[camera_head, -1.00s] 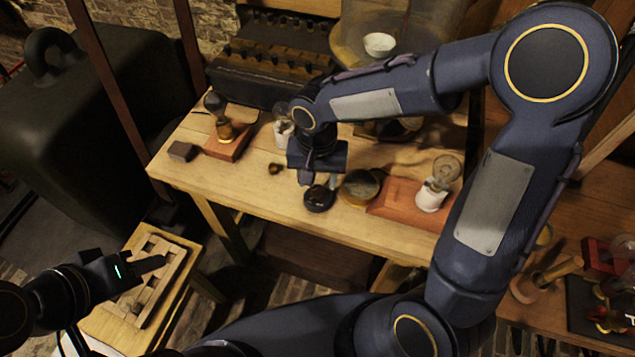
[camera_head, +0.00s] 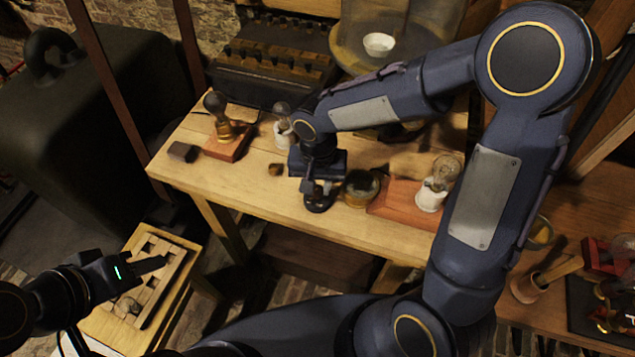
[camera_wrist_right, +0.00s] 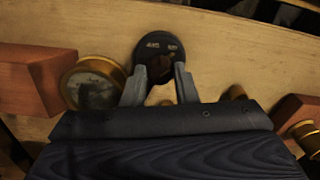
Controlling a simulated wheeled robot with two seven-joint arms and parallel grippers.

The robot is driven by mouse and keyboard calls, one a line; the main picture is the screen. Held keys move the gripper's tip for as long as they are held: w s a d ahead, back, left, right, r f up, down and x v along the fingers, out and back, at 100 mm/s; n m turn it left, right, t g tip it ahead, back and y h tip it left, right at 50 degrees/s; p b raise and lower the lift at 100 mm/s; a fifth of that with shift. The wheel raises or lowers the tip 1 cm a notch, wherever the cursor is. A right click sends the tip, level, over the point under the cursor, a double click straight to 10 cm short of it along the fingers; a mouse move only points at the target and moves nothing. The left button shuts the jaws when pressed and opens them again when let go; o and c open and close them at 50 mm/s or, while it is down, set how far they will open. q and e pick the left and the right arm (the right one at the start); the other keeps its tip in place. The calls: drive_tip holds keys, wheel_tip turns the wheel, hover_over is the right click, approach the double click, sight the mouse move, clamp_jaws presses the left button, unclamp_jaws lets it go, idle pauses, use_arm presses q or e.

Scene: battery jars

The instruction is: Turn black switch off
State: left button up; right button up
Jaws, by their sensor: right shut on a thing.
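The black switch (camera_head: 318,203) is a small round black piece near the front edge of the wooden table. In the right wrist view its dark disc (camera_wrist_right: 143,48) carries pale markings that I cannot read surely. My right gripper (camera_head: 319,187) points down onto it. In the right wrist view the two grey fingers (camera_wrist_right: 159,80) are shut on the switch's dark middle part, which they partly hide. My left gripper (camera_head: 160,264) is far from it, low at the left over a small wooden stand, and I cannot tell its jaw opening.
A round brass gauge (camera_head: 360,188) and a red-brown board with a bulb (camera_head: 433,194) stand right of the switch. Another bulb on a wooden block (camera_head: 228,140) and a small dark block (camera_head: 182,152) are at the left. The table's front left (camera_head: 225,185) is clear.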

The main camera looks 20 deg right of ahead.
drive_tip(key=n, duration=0.3)
drive_tip(key=shift+n, duration=0.4)
drive_tip(key=n, duration=0.4)
drive_tip(key=shift+n+b, duration=0.3)
drive_tip(key=n, duration=0.4)
drive_tip(key=shift+n+p, duration=0.65)
drive_tip(key=shift+n, duration=2.15)
drive_tip(key=o, duration=1)
